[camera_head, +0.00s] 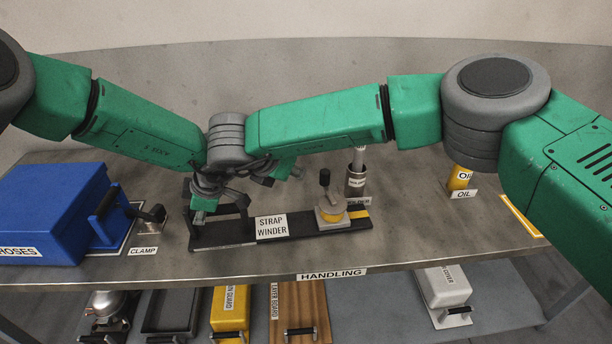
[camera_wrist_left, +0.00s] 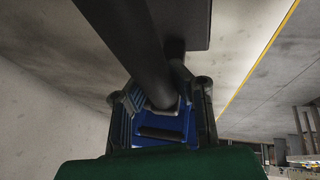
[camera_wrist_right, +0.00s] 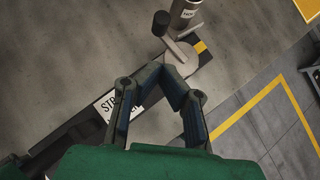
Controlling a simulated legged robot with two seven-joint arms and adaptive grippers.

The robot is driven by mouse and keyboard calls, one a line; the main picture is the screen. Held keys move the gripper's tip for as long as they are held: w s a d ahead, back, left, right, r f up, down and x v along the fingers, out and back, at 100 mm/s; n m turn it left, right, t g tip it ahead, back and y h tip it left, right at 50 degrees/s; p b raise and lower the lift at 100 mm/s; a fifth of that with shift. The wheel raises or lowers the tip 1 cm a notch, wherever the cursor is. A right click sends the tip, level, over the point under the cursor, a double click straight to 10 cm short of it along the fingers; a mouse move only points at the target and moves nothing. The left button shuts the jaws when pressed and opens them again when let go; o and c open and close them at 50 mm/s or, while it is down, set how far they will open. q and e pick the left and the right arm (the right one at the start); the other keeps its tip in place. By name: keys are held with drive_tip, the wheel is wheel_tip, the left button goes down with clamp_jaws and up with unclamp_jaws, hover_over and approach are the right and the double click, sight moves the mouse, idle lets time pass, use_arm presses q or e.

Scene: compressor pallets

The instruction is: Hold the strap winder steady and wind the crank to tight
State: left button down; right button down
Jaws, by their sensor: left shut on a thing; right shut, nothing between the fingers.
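The strap winder (camera_head: 300,228) is a long black bar lying on the bench, with a white name label in its middle. Its crank (camera_head: 325,180) has an upright black knob on a grey and yellow round base, at the bar's right part; it also shows in the right wrist view (camera_wrist_right: 176,50). My left gripper (camera_head: 207,203) is shut on the black handle (camera_wrist_left: 150,45) at the winder's left end. My right gripper (camera_head: 294,172) is shut and empty, left of the crank. In the right wrist view its fingertips (camera_wrist_right: 167,72) appear close to the crank base; contact cannot be told.
A blue case (camera_head: 50,210) and a clamp (camera_head: 152,213) stand at the left. A metal holder cup (camera_head: 356,185) stands behind the crank. A yellow oil container (camera_head: 460,178) is further right. The bench (camera_head: 430,225) is clear right of the winder.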

sight(330, 195)
drive_tip(key=s+d+f+m+t+y, duration=0.1)
drive_tip(key=f+m+t+y, duration=0.1)
drive_tip(key=f+t+y, duration=0.1)
drive_tip(key=s+d+f+m+t+y, duration=0.1)
drive_tip(key=s+f+m+t+y, duration=0.1)
drive_tip(key=f+m+t+y, duration=0.1)
drive_tip(key=s+d+f+m+t+y, duration=0.1)
drive_tip(key=s+f+m+t+y, duration=0.1)
drive_tip(key=t, duration=0.3)
drive_tip(key=shift+d+f+y, duration=0.35)
drive_tip(key=shift+f+y, duration=0.25)
drive_tip(key=shift+y, duration=0.2)
drive_tip(key=w, duration=0.3)
drive_tip(key=w+a, duration=0.1)
drive_tip(key=w, duration=0.6)
drive_tip(key=shift+a, duration=0.4)
drive_tip(key=shift+w+d, duration=0.25)
drive_tip(key=shift+d, duration=0.4)
drive_tip(key=shift+w+d, duration=0.25)
drive_tip(key=shift+d, duration=0.35)
drive_tip(key=shift+w+d, duration=0.25)
drive_tip(key=shift+d, duration=0.3)
